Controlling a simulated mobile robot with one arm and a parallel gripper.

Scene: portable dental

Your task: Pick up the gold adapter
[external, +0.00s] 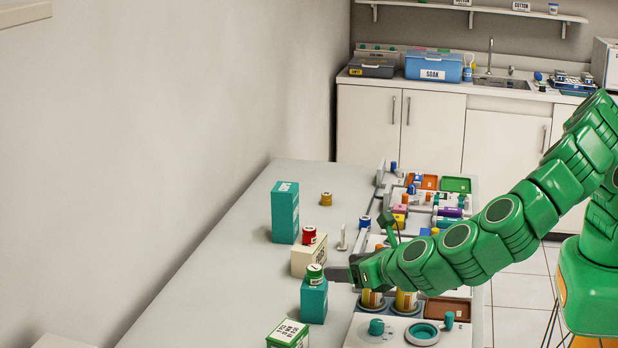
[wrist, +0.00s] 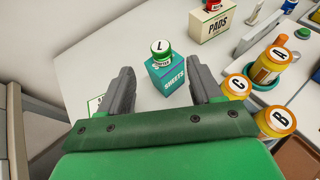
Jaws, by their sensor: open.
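A small gold cylinder (external: 326,198), which looks like the gold adapter, stands upright on the table behind the teal boxes in the external view. I do not make it out in the wrist view. My gripper (external: 342,273) is well in front of it, nearer the camera, open and empty. In the wrist view my open fingers (wrist: 162,75) point toward a teal SHEETS box (wrist: 172,80) with a green-lidded jar marked L (wrist: 161,50) on top. That jar also shows in the external view (external: 315,275). I cannot tell whether a finger touches the box.
A tall teal box (external: 285,212) stands left of the gold cylinder. A cream PADS box (external: 308,258) with a red jar (external: 309,236) stands in front. Amber lidded jars (wrist: 275,121) stand right of my gripper. The table's left side (external: 215,280) is clear.

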